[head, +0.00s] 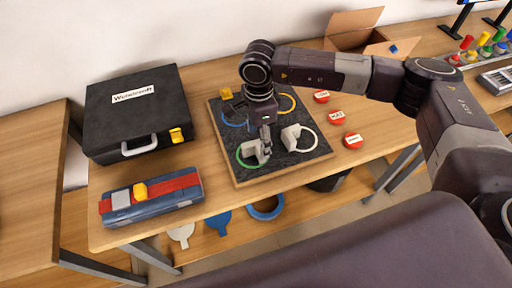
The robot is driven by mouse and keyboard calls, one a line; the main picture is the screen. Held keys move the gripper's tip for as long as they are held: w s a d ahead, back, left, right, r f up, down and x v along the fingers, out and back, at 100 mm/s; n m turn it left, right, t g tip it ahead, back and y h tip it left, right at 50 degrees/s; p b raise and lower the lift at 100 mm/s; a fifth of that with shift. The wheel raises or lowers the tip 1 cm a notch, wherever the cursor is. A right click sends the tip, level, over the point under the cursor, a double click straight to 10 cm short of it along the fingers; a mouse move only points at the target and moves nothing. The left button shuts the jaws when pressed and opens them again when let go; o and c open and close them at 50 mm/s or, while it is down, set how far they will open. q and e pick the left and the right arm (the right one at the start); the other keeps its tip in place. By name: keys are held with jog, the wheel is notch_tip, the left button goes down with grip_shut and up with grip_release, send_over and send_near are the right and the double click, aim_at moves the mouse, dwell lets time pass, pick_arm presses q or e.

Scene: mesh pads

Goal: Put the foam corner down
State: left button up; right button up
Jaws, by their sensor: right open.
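My right gripper (265,146) points down over the dark mesh pad (267,171) on the wooden table. It is open. A pale grey angular piece (250,151), which looks like a foam corner, sits at the green ring, right beside the gripper's fingers. Whether they touch it is too small to tell. A second whitish angular piece (291,137) sits at the white ring, right of the gripper. A small yellow piece (227,93) is at the pad's back left edge. The gripper and wrist hide part of the pad and its rings. My left gripper is not in view.
A black case (136,108) stands at the back left, with a blue and red pouch (152,198) in front of it. Several red-and-white discs (337,117) lie right of the pad. An open cardboard box (349,38) is behind. A lower shelf holds rings (265,210).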

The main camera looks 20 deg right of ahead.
aim_at(259, 147)
notch_tip(259, 147, down, 4)
jog(key=shift+d+r+p, duration=0.1)
jog(key=shift+r+p, duration=0.05)
jog(key=shift+p, duration=0.8)
jog(key=shift+f, duration=0.5)
jog(key=c, duration=0.9)
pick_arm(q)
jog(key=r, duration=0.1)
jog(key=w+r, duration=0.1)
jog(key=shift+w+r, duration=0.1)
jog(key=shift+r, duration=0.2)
pick_arm(e)
jog(key=shift+c, duration=0.2)
jog(key=shift+r, duration=0.15)
